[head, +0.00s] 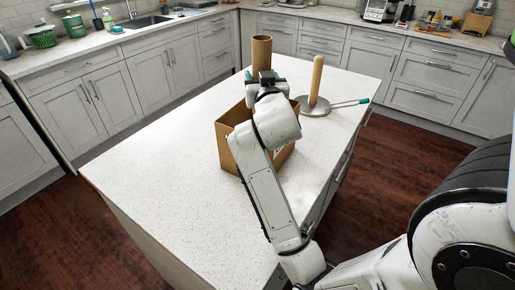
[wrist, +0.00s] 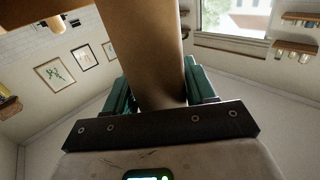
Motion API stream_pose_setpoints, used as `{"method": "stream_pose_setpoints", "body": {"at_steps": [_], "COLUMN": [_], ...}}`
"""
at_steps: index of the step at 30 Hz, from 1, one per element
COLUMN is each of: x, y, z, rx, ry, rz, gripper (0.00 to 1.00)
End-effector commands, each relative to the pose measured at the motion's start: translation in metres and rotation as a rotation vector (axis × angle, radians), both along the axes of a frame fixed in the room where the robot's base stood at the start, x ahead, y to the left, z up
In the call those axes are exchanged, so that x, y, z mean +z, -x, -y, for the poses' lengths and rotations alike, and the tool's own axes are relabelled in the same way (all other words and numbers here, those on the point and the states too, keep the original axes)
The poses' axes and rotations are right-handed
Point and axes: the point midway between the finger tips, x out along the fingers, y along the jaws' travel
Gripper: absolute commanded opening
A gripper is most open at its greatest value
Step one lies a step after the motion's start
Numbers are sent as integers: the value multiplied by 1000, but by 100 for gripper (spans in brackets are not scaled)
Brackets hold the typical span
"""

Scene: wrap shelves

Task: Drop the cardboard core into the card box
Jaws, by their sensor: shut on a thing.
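The cardboard core (head: 262,52) is a brown tube, held upright by my gripper (head: 262,76) at the far side of the card box. In the wrist view the core (wrist: 145,50) fills the space between the green fingers of my gripper (wrist: 158,90), which are shut on it. The card box (head: 228,148) is an open brown box on the white island top, partly hidden behind my arm. The core's lower end is hidden by my arm, so I cannot tell how far it is above or inside the box.
A wooden post on a round metal base (head: 316,108) stands right of the box, with a green-tipped rod (head: 350,103) at its base. The white island top (head: 150,150) is clear to the left. Counters with a sink (head: 147,21) line the back.

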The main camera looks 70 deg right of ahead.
Motion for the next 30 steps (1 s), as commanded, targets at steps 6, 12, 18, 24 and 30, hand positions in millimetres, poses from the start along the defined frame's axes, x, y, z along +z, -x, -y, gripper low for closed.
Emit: {"method": "stream_pose_setpoints", "body": {"at_steps": [6,12,18,24,30], "x": [-7,-7,-7,-7,-2], "y": [0,0,0,0,-1], "z": [0,0,0,0,0], "rx": [1,1,1,1,1], "ry": [1,1,1,0,1], "rz": [0,0,0,0,0], "gripper": [40,60,79,85,85]}}
